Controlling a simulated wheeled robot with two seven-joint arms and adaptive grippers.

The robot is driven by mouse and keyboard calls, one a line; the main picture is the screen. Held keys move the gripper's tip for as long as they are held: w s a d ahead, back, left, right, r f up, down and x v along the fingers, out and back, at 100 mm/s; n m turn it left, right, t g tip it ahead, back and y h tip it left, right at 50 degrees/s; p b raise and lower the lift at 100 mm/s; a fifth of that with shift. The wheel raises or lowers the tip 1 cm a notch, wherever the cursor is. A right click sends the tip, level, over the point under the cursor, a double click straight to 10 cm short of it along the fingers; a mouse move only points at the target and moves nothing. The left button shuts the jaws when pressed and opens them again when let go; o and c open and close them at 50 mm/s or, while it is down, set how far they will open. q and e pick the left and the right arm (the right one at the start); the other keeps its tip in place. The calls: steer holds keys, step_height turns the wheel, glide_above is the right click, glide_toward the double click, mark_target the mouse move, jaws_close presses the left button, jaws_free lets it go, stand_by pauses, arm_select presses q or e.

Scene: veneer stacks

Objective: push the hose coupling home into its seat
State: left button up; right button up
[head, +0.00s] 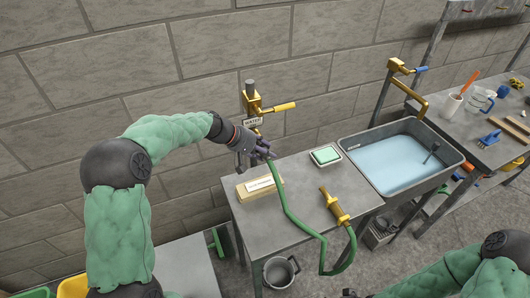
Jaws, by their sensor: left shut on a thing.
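My left gripper (262,150) is at the back edge of the grey metal table, just below the brass water tap (253,103). It is shut on the end of the green hose (284,201), where the hose coupling is. The fingers hide most of the coupling, and I cannot tell how it sits against its seat under the tap. The hose runs from my left gripper across the table, hangs over the front edge and loops back up to a brass spray nozzle (336,208) lying on the table. My right gripper is out of view; only part of that arm shows at lower right.
A metal bucket (281,272) is below. A bench with mugs and brushes is far right.

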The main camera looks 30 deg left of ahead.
mark_target(260, 145)
arm_select(q)
steer(key=shift+w+a+r, duration=0.1)
steer(key=shift+w+a, duration=0.95)
steer(key=shift+a, duration=0.2)
stand_by(0.5)
steer(key=o, duration=1.4)
steer(key=v, duration=1.2)
steer(key=shift+s, duration=0.1)
